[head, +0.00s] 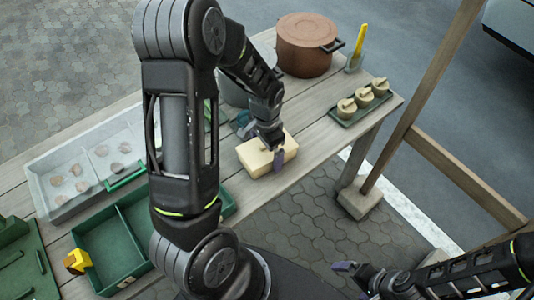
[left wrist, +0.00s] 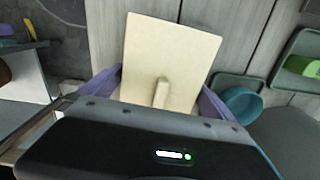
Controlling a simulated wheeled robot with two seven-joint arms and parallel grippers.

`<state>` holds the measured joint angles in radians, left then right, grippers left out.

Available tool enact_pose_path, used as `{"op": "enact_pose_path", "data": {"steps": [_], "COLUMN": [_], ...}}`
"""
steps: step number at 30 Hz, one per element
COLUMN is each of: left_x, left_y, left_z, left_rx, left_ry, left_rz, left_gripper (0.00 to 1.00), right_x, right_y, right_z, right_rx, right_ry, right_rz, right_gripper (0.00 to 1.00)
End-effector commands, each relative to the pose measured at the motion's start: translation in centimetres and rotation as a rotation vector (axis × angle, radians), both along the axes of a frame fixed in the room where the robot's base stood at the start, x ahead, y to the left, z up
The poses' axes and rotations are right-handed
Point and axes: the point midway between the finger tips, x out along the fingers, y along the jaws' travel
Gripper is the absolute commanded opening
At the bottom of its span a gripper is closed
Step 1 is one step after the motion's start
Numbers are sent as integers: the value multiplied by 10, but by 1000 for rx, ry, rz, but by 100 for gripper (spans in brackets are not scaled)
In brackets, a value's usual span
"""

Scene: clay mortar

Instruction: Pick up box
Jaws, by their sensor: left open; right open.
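A cream-coloured box (head: 252,158) with a flat top lies on the wooden table near its front edge, in the middle of the head view. It also shows in the left wrist view (left wrist: 170,52), with a small raised bar on its face. My left gripper (head: 275,158) is open over the box. In the left wrist view its purple fingers (left wrist: 158,95) stand on either side of the near part of the box; I cannot tell whether they touch it. My right gripper (head: 355,277) is open and empty, away from the table at lower right.
A brown pot (head: 308,46) and a green tray (head: 358,107) with lidded jars stand to the right on the table. A teal bowl (left wrist: 242,103) lies close to the box. A white tray (head: 45,188) and green tray (head: 95,237) are at left. A wooden post (head: 425,90) rises at right.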

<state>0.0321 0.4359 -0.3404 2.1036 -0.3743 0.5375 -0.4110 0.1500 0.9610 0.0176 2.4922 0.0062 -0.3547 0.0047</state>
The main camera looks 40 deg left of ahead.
Motion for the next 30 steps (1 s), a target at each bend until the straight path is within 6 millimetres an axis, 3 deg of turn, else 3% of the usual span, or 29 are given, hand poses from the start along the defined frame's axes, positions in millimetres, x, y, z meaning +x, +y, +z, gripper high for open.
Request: {"op": "enact_pose_path", "data": {"steps": [10, 27, 30], "left_x": [0, 0, 0], "left_y": [0, 0, 0], "left_z": [0, 0, 1], "left_rx": [0, 0, 0], "left_ry": [0, 0, 0], "left_rz": [0, 0, 0], "left_gripper": [98, 52, 48], "right_x": [0, 0, 0], "right_y": [0, 0, 0], "right_z": [0, 0, 0], "right_rx": [0, 0, 0], "right_ry": [0, 0, 0], "right_rz": [0, 0, 0], "right_gripper": [100, 100, 100]}}
